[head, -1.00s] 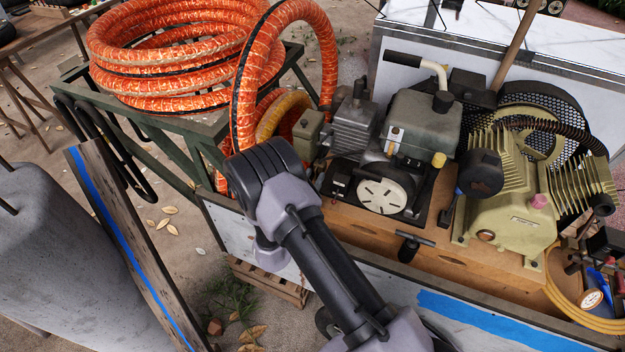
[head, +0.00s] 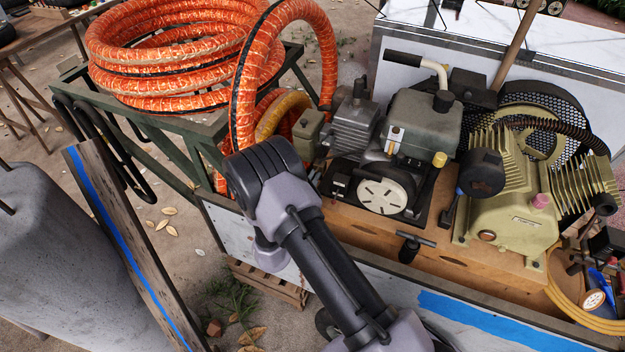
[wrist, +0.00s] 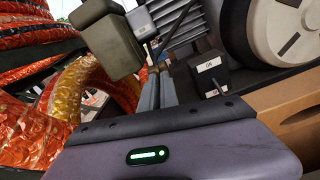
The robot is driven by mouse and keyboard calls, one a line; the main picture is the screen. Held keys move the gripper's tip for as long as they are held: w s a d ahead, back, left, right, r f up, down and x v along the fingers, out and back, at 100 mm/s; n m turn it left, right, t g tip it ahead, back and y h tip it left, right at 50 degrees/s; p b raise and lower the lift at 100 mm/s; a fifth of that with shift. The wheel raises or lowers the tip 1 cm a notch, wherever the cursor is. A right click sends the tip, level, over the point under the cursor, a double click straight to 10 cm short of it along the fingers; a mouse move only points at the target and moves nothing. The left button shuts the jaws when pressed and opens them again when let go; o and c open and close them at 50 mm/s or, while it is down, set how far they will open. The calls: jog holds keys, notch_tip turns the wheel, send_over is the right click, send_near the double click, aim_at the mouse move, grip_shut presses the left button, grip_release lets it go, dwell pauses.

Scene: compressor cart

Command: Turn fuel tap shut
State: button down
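In the wrist view the two grey fingers of my gripper (wrist: 158,92) are close together, with only a narrow gap between them.
A black box with a white "ON" label (wrist: 208,66) stands just right of the fingers. The round white recoil cover (head: 381,194) is further right. Orange hose (head: 243,90) curves close on the left. A wooden deck (head: 460,252) with a black T-handle (head: 412,245) lies in front.

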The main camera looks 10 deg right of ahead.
jog(key=m+b, duration=0.1)
jog(key=m, duration=0.3)
jog(key=shift+d+f+m+b, duration=0.1)
jog(key=shift+f+m+b, duration=0.05)
jog(key=shift+m+b, duration=0.2)
jog(key=m+b, duration=0.1)
jog(key=m, duration=0.2)
jog(key=shift+m+b, duration=0.35)
jog(key=m+b, duration=0.2)
jog(key=m, duration=0.1)
jog(key=shift+s+f, duration=0.1)
jog(key=shift+m+b, duration=1.2)
jog(key=shift+m, duration=0.8)
jog(key=c, duration=1.6)
grip_release()
